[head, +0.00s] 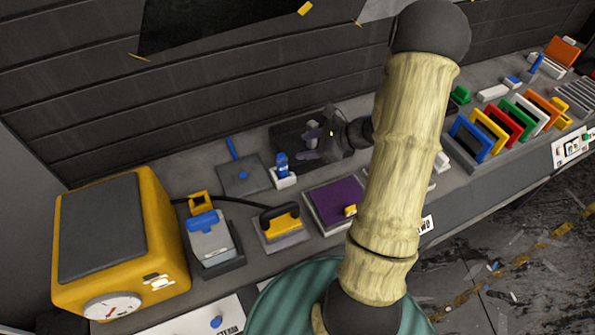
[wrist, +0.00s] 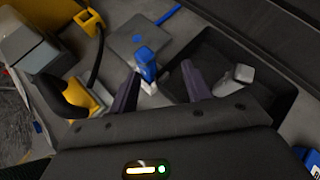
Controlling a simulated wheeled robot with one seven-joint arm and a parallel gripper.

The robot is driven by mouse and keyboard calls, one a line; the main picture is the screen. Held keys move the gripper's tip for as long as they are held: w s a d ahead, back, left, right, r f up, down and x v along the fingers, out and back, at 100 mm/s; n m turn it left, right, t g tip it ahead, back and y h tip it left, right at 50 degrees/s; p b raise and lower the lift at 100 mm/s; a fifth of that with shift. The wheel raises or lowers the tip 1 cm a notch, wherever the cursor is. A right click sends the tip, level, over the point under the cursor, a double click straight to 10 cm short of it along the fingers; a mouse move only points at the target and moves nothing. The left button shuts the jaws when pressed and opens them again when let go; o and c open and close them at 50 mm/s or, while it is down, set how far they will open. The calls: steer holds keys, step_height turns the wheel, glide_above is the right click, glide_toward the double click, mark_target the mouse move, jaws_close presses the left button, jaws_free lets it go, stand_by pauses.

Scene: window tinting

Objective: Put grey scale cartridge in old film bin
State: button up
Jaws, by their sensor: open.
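A small grey piece (wrist: 237,76), which looks like the grey scale cartridge, lies in a black shallow tray (wrist: 262,72) in the wrist view. In the head view the black tray (head: 285,134) is at the back of the bench, partly hidden by my gripper (head: 311,144). My gripper is open and empty, low over the tray. In the wrist view its two purple fingers (wrist: 160,88) stand apart, and the grey piece is to the right of the right finger, outside the gap. I cannot tell from any label which thing is the old film bin.
A blue bottle (head: 281,164) in a white holder stands close left of my gripper. A grey plate (head: 243,177), a purple pad (head: 335,203), a yellow-handled tool (head: 281,222) and a big yellow machine (head: 120,240) fill the left. Coloured frames (head: 505,124) stand right. The wall is behind.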

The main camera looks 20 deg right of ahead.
steer(key=s+a+r+n+g+h, duration=0.1)
steer(key=s+a+n+g, duration=0.1)
steer(key=s+a+n, duration=0.1)
steer(key=s+a+r+n+g+h, duration=0.1)
steer(key=s+a+n+g+h, duration=0.1)
steer(key=s+n, duration=0.3)
steer(key=s+a+r+n+g+h, duration=0.1)
steer(key=s+a+n+g, duration=0.2)
steer(key=n, duration=0.4)
steer(key=shift+s+a+r+n+h, duration=0.15)
steer(key=shift+s+a, duration=0.25)
steer(key=shift+a, duration=0.1)
steer(key=shift+s+a+r+n+h, duration=0.15)
steer(key=shift+s+a, duration=0.2)
steer(key=shift+a, duration=0.15)
steer(key=r+n+h, duration=0.1)
steer(key=n, duration=0.2)
steer(key=s+r+n+t+h, duration=0.1)
steer(key=n, duration=0.2)
steer(key=s+a+r+n+t+h, duration=0.1)
steer(key=n, duration=0.1)
steer(key=shift+r+n, duration=0.35)
steer(key=shift+n, duration=0.05)
